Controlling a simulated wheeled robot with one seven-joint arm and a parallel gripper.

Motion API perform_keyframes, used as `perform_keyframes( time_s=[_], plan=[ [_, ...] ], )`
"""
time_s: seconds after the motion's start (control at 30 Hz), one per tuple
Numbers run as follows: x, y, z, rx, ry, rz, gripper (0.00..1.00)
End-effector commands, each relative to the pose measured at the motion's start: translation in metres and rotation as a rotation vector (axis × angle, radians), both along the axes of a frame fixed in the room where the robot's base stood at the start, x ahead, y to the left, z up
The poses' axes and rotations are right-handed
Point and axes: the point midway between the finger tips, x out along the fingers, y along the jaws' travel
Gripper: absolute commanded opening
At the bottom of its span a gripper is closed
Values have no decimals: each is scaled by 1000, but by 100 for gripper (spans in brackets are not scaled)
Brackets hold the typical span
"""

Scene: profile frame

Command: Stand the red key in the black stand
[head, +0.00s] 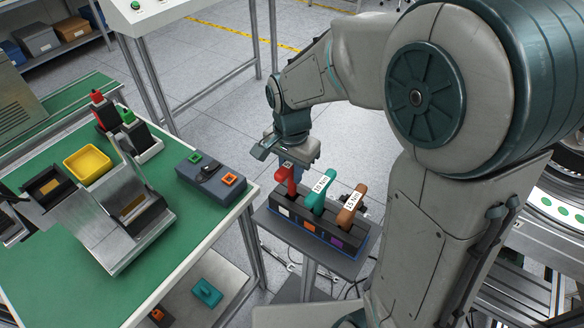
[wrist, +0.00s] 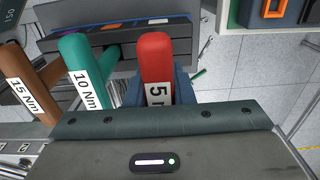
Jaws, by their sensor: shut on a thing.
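The red key (head: 291,181), marked 5 N in part, is upright at the left end of the black stand (head: 289,223). My gripper (head: 288,163) is shut on it; in the wrist view the red key (wrist: 155,58) sits between the dark blue fingers (wrist: 158,92). Its lower end is at or just behind the stand's top; I cannot tell whether it is in a slot. The teal key (head: 319,190), marked 10 Nm, and the brown key (head: 351,206), marked 15 Nm, stand in the middle and right of the stand.
The black stand is on a small grey side table (head: 268,219). A green-topped workbench (head: 190,225) at left carries a grey box (head: 210,181) with green and orange squares, a yellow tray (head: 87,163) and a metal fixture. Open floor lies behind the stand.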

Motion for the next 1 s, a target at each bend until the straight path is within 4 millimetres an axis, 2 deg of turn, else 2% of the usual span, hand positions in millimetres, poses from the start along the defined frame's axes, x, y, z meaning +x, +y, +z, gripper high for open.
perform_keyframes(
  time_s=[1.0],
  plan=[
    [0, 0, -28, 0, 0, 0, 0]
  ],
)
